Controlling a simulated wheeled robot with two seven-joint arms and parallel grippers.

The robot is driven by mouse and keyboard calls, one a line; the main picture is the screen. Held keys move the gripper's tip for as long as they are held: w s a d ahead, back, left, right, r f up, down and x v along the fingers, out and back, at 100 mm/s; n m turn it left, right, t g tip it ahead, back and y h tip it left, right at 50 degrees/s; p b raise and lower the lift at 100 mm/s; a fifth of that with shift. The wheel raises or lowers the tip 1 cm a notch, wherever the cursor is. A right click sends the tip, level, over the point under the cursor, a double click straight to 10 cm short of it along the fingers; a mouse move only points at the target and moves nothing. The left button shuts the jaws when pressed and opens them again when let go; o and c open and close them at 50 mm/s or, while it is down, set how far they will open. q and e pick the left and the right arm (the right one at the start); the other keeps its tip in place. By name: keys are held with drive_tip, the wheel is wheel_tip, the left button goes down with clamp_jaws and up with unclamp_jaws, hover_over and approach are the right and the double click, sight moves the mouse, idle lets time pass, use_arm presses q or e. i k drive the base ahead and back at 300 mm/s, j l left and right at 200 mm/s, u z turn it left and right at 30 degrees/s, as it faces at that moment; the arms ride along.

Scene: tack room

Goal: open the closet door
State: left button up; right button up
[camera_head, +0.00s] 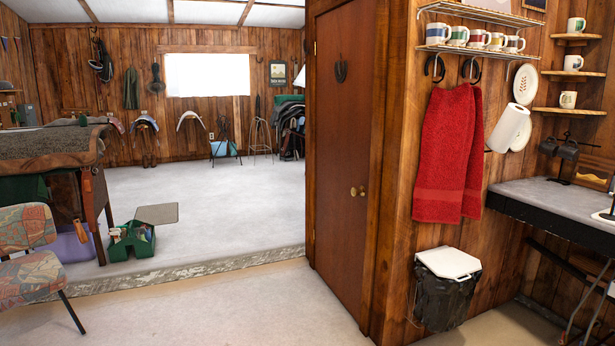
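The closet door (342,157) is a tall brown wooden door right of centre in the head view. It is shut flush in its wooden frame. A brass round knob (357,191) sits on its right side at about mid-height. A dark horseshoe (340,71) hangs on its upper part. Hinges show along the left edge. Neither of my grippers is in view.
The pale floor before the door is clear. A bin with a black bag (446,288) and red towels (449,152) are on the wall right of the door. A raised floor edge (190,273), a green caddy (132,241) and a patterned chair (30,255) are at left.

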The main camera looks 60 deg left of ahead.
sight(344, 47)
drive_tip(key=u, duration=1.8)
drive_tip(key=i+z, duration=0.2)
drive_tip(key=z, duration=0.2)
drive_tip(key=i+j+z, duration=0.1)
drive_tip(key=z, duration=0.25)
drive_tip(key=i+j+z, duration=0.4)
drive_tip(key=i+j, duration=0.35)
drive_tip(key=i, duration=0.15)
drive_tip(key=i+j+z, duration=0.1)
drive_tip(key=i+j, duration=1.75)
drive_tip(key=j, duration=0.25)
drive_tip(key=i+l+z, duration=0.05)
